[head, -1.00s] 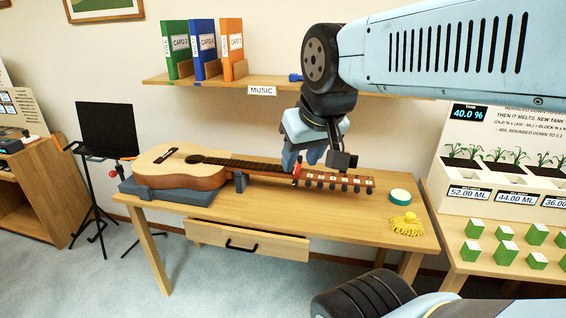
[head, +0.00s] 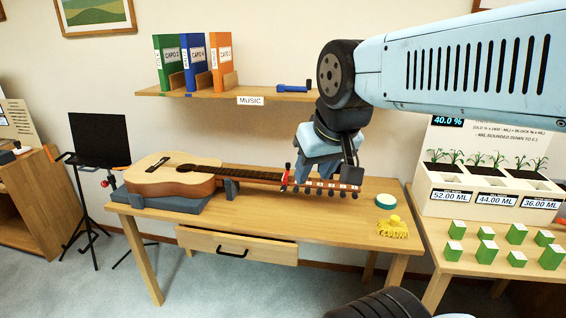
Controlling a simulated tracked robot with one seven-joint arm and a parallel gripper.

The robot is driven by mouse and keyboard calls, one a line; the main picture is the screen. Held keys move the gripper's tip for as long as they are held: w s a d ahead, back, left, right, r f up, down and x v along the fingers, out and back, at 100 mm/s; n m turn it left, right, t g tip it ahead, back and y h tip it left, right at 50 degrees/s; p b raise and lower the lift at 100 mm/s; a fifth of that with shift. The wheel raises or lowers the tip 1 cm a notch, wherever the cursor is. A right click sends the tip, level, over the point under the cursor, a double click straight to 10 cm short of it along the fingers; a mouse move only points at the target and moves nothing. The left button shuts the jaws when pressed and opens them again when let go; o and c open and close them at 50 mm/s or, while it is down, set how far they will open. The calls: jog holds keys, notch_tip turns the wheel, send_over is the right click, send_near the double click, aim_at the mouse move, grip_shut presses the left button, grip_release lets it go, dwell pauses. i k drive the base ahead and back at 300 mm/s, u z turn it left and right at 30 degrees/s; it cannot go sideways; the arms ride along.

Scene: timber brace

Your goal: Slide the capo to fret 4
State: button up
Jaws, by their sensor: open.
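The acoustic guitar (head: 178,174) lies flat on the wooden bench, its neck pointing right. A small red and dark piece (head: 286,174), which looks like the capo, sits across the neck where it meets the headstock (head: 345,188). The fret it sits at is too small to read. My gripper (head: 320,178) is open, pointing down over the headstock, just right of the red piece. Its fingers hide part of the headstock; I cannot tell whether they touch it.
A grey support (head: 165,203) holds the guitar body. A shelf (head: 195,94) above carries binders labelled CAPO (head: 194,62) and a blue object (head: 294,88). The bench front is clear.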

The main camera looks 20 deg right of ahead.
aim_at(288, 165)
jog(key=i, duration=0.85)
jog(key=u, duration=0.05)
